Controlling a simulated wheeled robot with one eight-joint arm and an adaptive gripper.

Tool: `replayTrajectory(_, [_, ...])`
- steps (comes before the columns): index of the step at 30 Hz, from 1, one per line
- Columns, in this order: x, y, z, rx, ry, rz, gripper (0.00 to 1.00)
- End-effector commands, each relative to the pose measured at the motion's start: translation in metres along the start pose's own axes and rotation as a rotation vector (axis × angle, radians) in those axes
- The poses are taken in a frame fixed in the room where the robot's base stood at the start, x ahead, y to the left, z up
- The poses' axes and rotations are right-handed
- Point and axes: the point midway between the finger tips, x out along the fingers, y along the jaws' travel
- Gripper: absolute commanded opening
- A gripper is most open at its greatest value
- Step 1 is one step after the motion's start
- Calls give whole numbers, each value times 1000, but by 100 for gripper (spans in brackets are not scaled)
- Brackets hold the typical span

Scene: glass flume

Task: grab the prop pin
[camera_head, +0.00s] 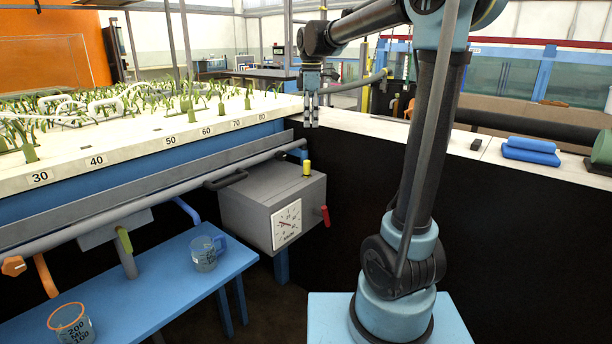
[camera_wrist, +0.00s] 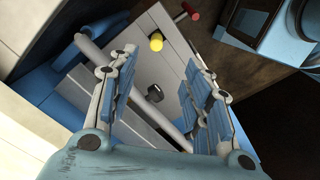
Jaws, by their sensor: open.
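A short yellow pin (camera_head: 306,168) stands upright on the top right edge of a grey box (camera_head: 250,210); I cannot tell for sure that it is the prop pin. In the wrist view the yellow pin (camera_wrist: 156,42) shows end-on, beyond and between my fingertips. A red-handled peg (camera_head: 325,215) sticks out of the box's right side; it also shows in the wrist view (camera_wrist: 188,13). My gripper (camera_head: 311,122) points down above the yellow pin, apart from it. In the wrist view my gripper (camera_wrist: 158,72) is open and empty. A small dark fitting (camera_wrist: 154,93) shows between the fingers.
A long grey pipe (camera_head: 150,192) runs along the flume's blue side to near the box. The white flume bed (camera_head: 130,150) with plants lies left. A blue bench (camera_head: 165,277) with beakers stands below. A black wall (camera_head: 345,200) is behind the box.

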Motion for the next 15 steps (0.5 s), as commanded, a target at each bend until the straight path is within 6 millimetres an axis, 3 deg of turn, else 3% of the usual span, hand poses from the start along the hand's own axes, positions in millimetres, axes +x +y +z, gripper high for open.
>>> replayTrajectory(8, [4,16,-18,-86,-3,-9,45])
replayTrajectory(15, [41,16,-18,-86,-3,-9,45])
